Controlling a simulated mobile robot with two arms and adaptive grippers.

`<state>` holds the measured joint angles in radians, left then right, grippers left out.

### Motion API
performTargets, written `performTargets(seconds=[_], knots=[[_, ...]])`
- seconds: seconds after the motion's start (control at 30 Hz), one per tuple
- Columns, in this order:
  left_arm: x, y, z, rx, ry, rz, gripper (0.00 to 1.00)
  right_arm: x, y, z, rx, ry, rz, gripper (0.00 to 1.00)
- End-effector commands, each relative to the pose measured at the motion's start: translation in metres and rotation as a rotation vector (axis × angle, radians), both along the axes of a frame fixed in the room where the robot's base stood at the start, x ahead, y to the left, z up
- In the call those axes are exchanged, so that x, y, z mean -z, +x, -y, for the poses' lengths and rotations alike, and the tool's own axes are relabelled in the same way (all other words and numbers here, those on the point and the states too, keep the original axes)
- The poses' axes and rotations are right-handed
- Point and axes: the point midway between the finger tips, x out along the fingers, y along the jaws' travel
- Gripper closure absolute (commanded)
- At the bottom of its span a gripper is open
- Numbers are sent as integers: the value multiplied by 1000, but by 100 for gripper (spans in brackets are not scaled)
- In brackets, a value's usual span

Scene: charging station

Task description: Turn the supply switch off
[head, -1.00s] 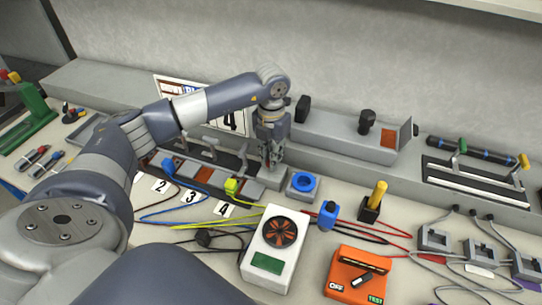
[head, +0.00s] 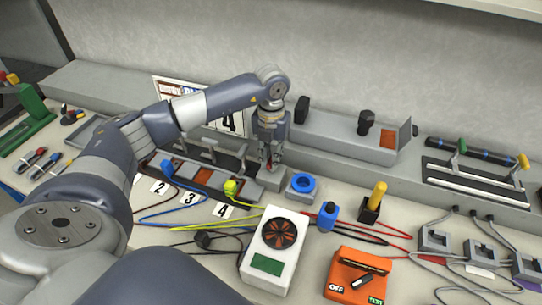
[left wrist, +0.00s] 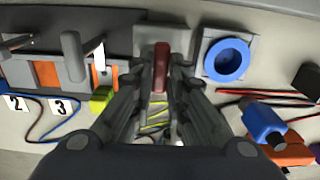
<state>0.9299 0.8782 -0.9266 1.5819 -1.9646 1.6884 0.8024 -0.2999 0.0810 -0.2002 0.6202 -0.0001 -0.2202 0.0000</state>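A dark red lever handle (left wrist: 161,70) stands on a grey block (left wrist: 151,33) in the left wrist view, in line with the gap between my left gripper's fingers (left wrist: 161,80). In the head view my left gripper (head: 269,158) points down over the grey block (head: 271,180), and a bit of red (head: 268,164) shows at its fingertips. The fingers lie close on both sides of the handle. I cannot tell whether they touch it. No label marks this lever as the supply switch. My right gripper is not in view.
A blue ring on a grey base (head: 302,186) is close to the right of the block. A row of levers on orange plates (head: 195,172) and a yellow-green plug (head: 231,188) are to the left. A white fan box (head: 275,248) and an orange tester (head: 357,275) stand in front.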

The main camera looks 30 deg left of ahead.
Motion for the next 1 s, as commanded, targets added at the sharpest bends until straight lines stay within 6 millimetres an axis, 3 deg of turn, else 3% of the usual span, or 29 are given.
performTargets(seconds=[0.03,0.07,0.47,1.0], knots=[[-3,2,-1,-3,0,8,73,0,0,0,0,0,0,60],[-3,2,-1,-3,0,7,67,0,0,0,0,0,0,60],[-5,1,0,1,0,2,67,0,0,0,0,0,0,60],[-104,1,0,0,0,7,67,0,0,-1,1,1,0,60]])
